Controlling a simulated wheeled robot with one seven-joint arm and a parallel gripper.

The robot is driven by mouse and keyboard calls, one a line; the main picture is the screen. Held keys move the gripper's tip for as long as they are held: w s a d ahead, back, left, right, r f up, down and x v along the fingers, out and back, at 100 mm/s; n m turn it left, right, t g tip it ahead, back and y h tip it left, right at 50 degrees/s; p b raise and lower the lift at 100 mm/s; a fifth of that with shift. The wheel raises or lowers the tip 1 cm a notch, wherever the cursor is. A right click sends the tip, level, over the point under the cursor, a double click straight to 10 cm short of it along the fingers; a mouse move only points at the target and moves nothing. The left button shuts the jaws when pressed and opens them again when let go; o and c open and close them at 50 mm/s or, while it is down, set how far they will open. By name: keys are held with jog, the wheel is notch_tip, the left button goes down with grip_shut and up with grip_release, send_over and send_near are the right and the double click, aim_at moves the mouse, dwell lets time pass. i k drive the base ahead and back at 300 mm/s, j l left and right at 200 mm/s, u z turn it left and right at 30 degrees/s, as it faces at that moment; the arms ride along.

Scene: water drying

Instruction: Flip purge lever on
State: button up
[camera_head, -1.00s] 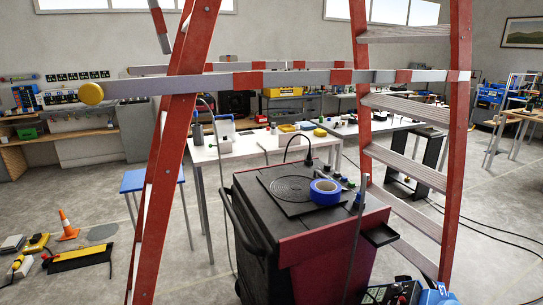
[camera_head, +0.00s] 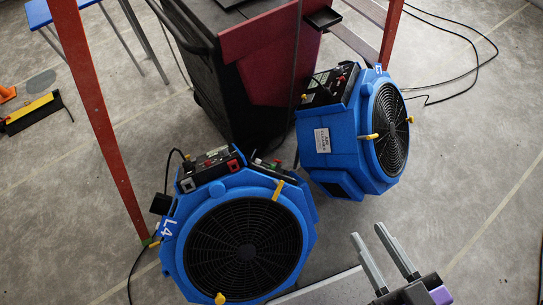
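My gripper (camera_head: 368,233) is at the lower right. Its two grey fingers are apart with nothing between them, and they point up and left towards the blue machines. A blue machine (camera_head: 178,262) marked L4, with a round black grille, stands at the lower middle. A second blue machine (camera_head: 312,150), with a white label, stands behind it to the right. The front machine's top panel (camera_head: 209,167) has small switches, one red; the rear machine's panel (camera_head: 331,86) has small knobs. I cannot tell which part is the purge lever. My gripper touches neither machine.
A black and dark red cabinet (camera_head: 254,45) stands behind the machines. Red ladder legs (camera_head: 97,120) rise at the left and upper right. Black cables (camera_head: 455,82) lie on the floor at the upper right. The grey floor (camera_head: 465,150) at the right is mostly clear.

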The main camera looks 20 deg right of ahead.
aim_at(279, 165)
jog(key=l+u, duration=0.5)
jog(key=u, duration=0.25)
jog(key=l+z, duration=0.15)
jog(key=l, duration=0.25)
jog(key=i+l+z, duration=0.1)
jog(key=z, duration=0.2)
jog(key=l+z, duration=0.15)
jog(key=z, duration=0.15)
jog(key=i, duration=0.05)
